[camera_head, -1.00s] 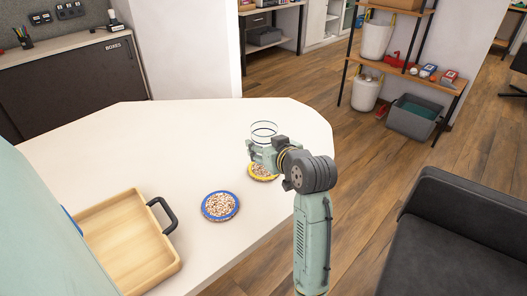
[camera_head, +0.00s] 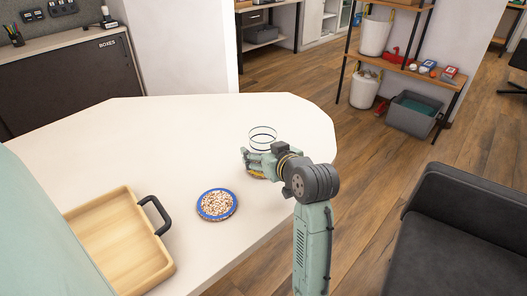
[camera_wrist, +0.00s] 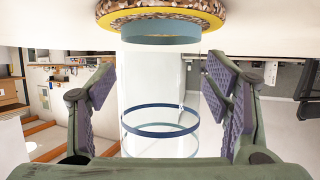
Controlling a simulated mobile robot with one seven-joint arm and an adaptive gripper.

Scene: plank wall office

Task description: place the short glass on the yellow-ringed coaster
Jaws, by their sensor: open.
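The short glass (camera_head: 262,133) is clear with dark blue bands. It stands upright on the yellow-ringed coaster (camera_head: 255,176), near the table's right edge. In the wrist view, which is upside down, the blue base of the glass (camera_wrist: 160,34) overlaps the speckled middle of the coaster (camera_wrist: 118,20), with the yellow ring around it. My gripper (camera_head: 254,160) is open. Its fingers stand to either side of the glass in the wrist view (camera_wrist: 160,85), with gaps showing. In the head view my gripper hides the lower glass and much of the coaster.
A blue-ringed coaster (camera_head: 216,204) lies to the left on the white table (camera_head: 170,130). A wooden tray with a black handle (camera_head: 118,240) sits at the front left. A dark armchair (camera_head: 460,235) stands right of the table. The table's far part is clear.

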